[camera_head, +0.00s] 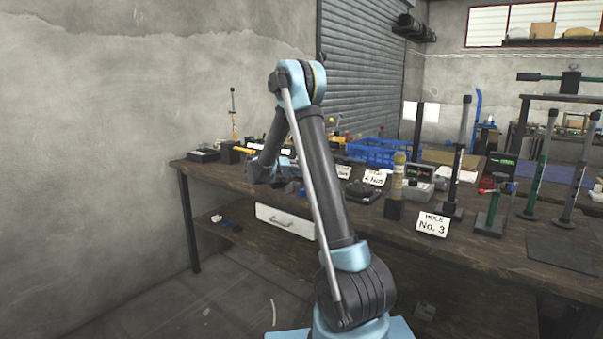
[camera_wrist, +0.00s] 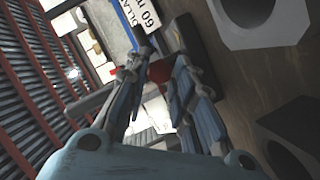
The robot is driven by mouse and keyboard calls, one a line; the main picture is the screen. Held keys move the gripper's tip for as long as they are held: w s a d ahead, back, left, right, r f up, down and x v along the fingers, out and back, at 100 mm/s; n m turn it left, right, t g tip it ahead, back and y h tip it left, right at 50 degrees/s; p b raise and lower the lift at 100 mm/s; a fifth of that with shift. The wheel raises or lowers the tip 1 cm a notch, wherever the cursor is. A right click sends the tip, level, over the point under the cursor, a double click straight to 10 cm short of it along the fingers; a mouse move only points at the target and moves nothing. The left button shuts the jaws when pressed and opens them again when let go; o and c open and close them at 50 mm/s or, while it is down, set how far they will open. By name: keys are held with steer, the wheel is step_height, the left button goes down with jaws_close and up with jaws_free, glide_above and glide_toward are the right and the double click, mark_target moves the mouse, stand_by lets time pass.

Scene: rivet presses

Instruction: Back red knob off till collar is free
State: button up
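In the wrist view my gripper (camera_wrist: 162,66) has its two blue-grey fingers spread apart. A red part (camera_wrist: 159,71), possibly the red knob, shows between and beyond the fingertips. I cannot tell whether the fingers touch it. Its shape is mostly hidden by the fingers. The collar is not clearly seen. A white card with black lettering (camera_wrist: 140,14) lies beyond the fingertips. In the head view my arm reaches down over the left part of the bench (camera_head: 398,216), and the gripper is hard to make out there.
Two grey blocks with round openings, one upper (camera_wrist: 246,14) and one lower (camera_wrist: 291,143), stand right of my gripper. In the head view a blue crate (camera_head: 372,152), a yellow-banded column (camera_head: 397,178), a "No. 3" card (camera_head: 432,224) and several upright presses crowd the bench.

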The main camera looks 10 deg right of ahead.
steer(key=shift+o, duration=1.3)
steer(key=v, duration=1.2)
